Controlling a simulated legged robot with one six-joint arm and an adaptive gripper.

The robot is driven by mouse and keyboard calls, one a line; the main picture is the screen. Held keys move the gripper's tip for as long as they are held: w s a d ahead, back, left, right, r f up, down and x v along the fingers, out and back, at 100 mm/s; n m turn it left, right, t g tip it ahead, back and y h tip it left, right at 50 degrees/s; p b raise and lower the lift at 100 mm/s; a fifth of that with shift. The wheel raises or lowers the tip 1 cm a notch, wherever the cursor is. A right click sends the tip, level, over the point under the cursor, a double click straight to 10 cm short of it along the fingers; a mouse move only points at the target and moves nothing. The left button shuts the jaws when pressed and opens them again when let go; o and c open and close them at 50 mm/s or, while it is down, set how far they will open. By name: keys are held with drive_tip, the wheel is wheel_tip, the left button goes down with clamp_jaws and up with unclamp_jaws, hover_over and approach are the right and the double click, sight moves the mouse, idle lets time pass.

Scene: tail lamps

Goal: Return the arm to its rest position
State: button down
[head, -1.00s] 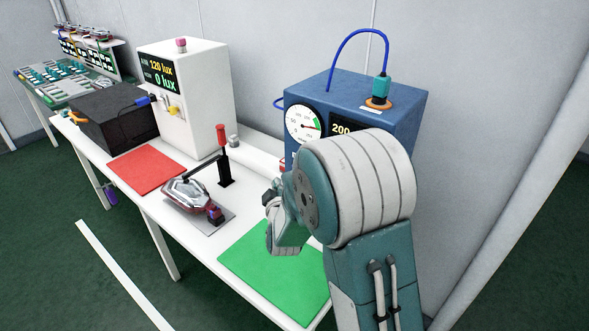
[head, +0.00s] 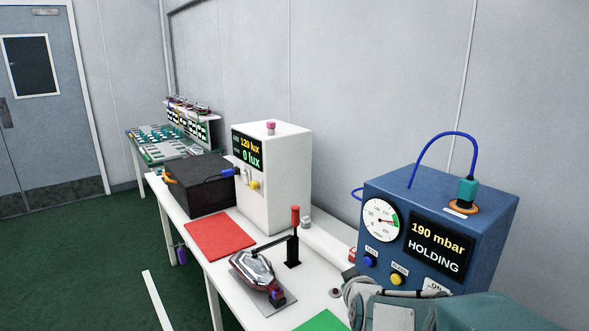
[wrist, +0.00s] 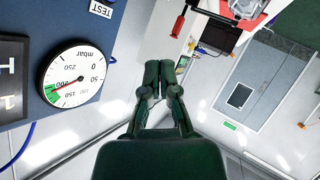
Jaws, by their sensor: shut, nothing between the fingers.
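My gripper (wrist: 158,70) is shut and empty in the wrist view, its two fingers together, with nothing in contact with them. In the head view my arm (head: 450,310) is low at the lower right, in front of the blue tester (head: 480,215); I cannot make out the fingertips there. The wrist view shows the tester's round gauge (wrist: 73,78) to the left of the fingers, upside down. A tail lamp (head: 255,268) lies on a grey plate beside a red-handled clamp (head: 294,235), apart from my arm.
The white bench (head: 232,290) carries a red mat (head: 219,239), a green mat (head: 322,322), a white lux box (head: 278,185) and a black box (head: 198,190). The tester reads 190 mbar, HOLDING. A blue hose (head: 440,138) arches above it. Green floor (head: 70,260) is open at left.

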drive_tip(key=s+d+r+m+g, duration=0.1)
drive_tip(key=s+m+g, duration=0.1)
drive_tip(key=s, duration=1.1)
drive_tip(key=s+d+r+m+g, duration=0.1)
drive_tip(key=s+g, duration=0.4)
drive_tip(key=s, duration=0.9)
drive_tip(key=shift+s+r+m, duration=0.15)
drive_tip(key=shift+r+m, duration=0.5)
drive_tip(key=shift+m, duration=0.55)
